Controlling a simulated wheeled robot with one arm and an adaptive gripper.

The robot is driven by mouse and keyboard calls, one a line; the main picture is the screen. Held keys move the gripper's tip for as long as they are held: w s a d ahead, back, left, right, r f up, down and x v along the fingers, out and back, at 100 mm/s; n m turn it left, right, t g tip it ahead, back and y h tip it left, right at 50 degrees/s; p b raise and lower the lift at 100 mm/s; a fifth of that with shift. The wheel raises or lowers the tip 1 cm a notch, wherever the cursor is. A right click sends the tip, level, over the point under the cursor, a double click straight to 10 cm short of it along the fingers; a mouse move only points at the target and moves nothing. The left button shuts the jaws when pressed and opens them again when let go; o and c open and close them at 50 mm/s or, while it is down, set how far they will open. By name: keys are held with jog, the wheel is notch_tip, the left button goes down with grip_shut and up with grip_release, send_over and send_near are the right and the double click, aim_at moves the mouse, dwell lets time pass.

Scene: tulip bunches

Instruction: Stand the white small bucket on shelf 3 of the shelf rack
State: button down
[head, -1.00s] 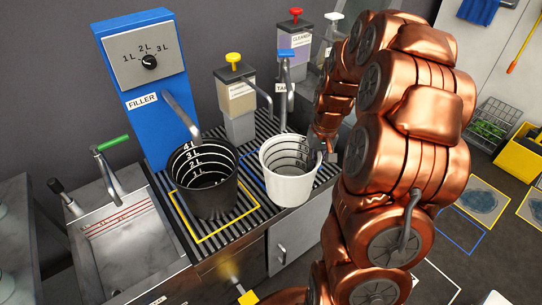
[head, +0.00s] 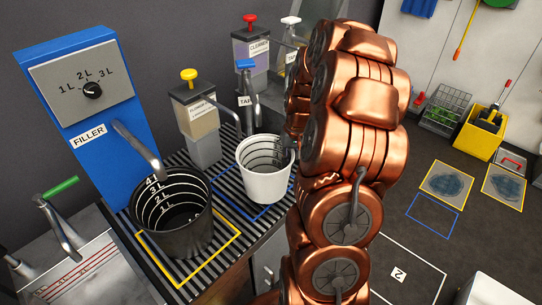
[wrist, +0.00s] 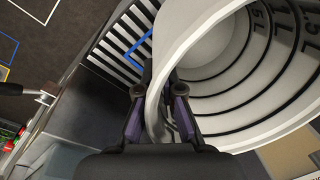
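The white small bucket (head: 264,185) is upright at the blue outline on the slatted counter, with dark measuring rings inside. I cannot tell whether its base touches the slats. In the wrist view the bucket (wrist: 205,30) fills the upper right. My gripper (wrist: 157,88) straddles its wall at the rim, one finger outside and one inside, closed on the wall. In the head view my copper arm reaches the bucket's right side and mostly hides the gripper (head: 290,146). No shelf rack shows in either view.
A black bucket (head: 172,225) stands in the yellow outline to the left, under the blue filler (head: 85,110). A tap (head: 247,95) and dispensers (head: 199,120) stand behind. A sink (head: 75,265) is at left. Open floor (head: 400,215) lies right, with a yellow mop bucket (head: 480,135) beyond.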

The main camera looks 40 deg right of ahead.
aim_at(272, 156)
jog(key=w, duration=0.5)
jog(key=w+f+p, duration=0.1)
jog(key=w, duration=0.2)
jog(key=shift+w+d, duration=0.15)
jog(key=shift+d, duration=0.1)
jog(key=shift+f+p, duration=0.35)
jog(key=shift+f, duration=1.55)
jog(key=c, duration=1.3)
grip_release()
jog(key=shift+r, duration=0.15)
